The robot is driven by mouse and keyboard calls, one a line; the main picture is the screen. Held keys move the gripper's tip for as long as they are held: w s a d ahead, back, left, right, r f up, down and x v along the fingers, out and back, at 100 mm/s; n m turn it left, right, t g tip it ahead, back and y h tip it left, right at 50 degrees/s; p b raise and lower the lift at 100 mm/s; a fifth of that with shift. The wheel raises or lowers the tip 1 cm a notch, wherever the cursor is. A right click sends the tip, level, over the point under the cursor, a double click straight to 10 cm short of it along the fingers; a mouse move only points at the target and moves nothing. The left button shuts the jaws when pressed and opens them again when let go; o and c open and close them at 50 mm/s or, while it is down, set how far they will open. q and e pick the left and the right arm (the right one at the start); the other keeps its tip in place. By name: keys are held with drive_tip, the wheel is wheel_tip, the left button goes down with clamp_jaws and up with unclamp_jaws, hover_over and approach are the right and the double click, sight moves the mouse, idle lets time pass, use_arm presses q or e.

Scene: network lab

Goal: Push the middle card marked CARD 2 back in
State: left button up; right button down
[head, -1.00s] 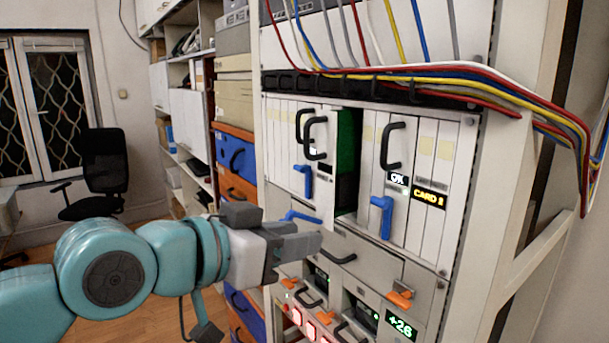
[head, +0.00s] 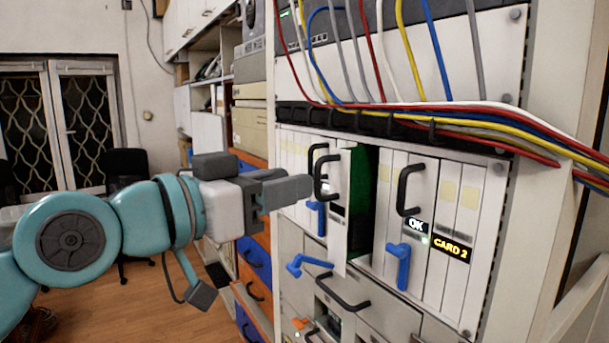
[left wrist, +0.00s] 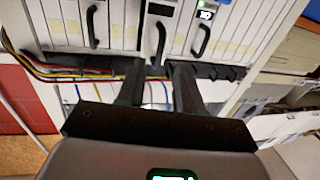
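The middle card (head: 345,235) stands out from the rack (head: 545,150), its green board side (head: 362,190) showing in the gap on its right. Its dark handle (head: 328,178) is at the top and its blue lever (head: 308,264) sticks out at the bottom. My left gripper (head: 290,190) is left of the handle, apart from it in the head view. In the left wrist view my left gripper (left wrist: 158,85) is open, its fingers apart with nothing between, below the middle card's handle (left wrist: 160,40). A yellow CARD 2 sign (head: 452,248) glows on the right. My right gripper is not in view.
A right card with its own handle (head: 408,190) and blue lever (head: 398,265) sits flush. A left card's handle (head: 315,155) is partly hidden. Coloured cables (head: 480,117) run across above the cards. Shelves with boxes (head: 250,110) stand at the left.

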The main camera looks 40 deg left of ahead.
sight(317, 180)
use_arm(q)
drive_tip(key=w, duration=0.1)
drive_tip(key=w+d, duration=0.1)
drive_tip(key=w, duration=0.1)
drive_tip(key=shift+w+r, duration=0.1)
drive_tip(key=c, duration=0.5)
drive_tip(key=shift+w, duration=0.15)
clamp_jaws()
drive_tip(key=shift+w+f, duration=0.1)
drive_tip(key=shift+f, duration=0.2)
idle(0.5)
